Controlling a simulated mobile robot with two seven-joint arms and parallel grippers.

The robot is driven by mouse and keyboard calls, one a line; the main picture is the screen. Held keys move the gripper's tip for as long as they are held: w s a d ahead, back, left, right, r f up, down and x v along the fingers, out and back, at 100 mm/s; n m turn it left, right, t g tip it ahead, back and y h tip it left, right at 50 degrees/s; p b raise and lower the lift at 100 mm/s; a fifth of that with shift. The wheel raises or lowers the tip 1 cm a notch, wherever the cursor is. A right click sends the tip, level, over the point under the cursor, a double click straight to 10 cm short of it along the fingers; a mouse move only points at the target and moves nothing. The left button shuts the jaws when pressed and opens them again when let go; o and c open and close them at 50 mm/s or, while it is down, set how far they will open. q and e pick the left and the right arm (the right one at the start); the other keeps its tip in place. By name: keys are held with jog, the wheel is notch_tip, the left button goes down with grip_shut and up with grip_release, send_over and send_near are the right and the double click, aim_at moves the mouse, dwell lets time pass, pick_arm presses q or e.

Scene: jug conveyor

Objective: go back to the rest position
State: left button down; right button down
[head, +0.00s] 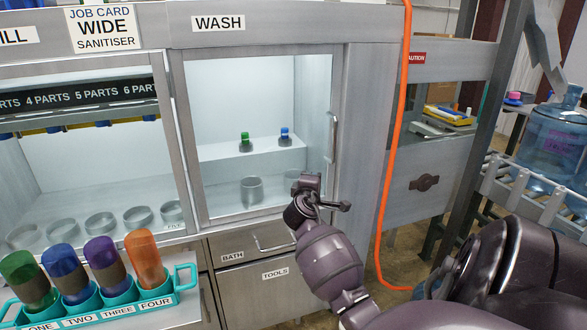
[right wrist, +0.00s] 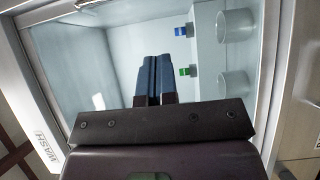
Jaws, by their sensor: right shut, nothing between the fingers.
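My right gripper (head: 307,183) is in front of the lower right part of the wash cabinet's glass front (head: 225,110), near its upright door handle (head: 333,150). In the right wrist view its two blue-grey fingers (right wrist: 154,78) are shut together with nothing between them, pointing towards the cabinet. Whether they touch the glass or handle is hard to tell. My right arm reaches in from the lower right. My left gripper is not in view.
A teal carrier (head: 185,282) with coloured bottles stands lower left. An orange hose (head: 397,120) hangs right of the cabinet. A large blue jug (head: 552,140) stands on a roller conveyor.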

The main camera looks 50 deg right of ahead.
jog(key=shift+a, duration=0.1)
jog(key=w+a+m+t+y, duration=0.2)
jog(key=w+a+t+y, duration=0.25)
jog(key=a, duration=0.35)
jog(key=a+f+t+y, duration=0.3)
jog(key=a+f+y, duration=0.4)
jog(key=a, duration=0.4)
jog(key=s+a+f+m+g+y, duration=0.1)
jog(key=s+a+f+y, duration=0.1)
jog(key=s+a+f, duration=0.6)
jog(key=s+a+f+m+g+y, duration=0.1)
jog(key=s+a+f+g+y, duration=0.1)
jog(key=s+a+f, duration=0.7)
jog(key=s+f, duration=0.1)
jog(key=s, duration=0.4)
jog(key=shift+s+a+y, duration=0.2)
jog(key=shift+a+y, duration=0.05)
jog(key=shift+y, duration=0.1)
jog(key=shift+f, duration=0.1)
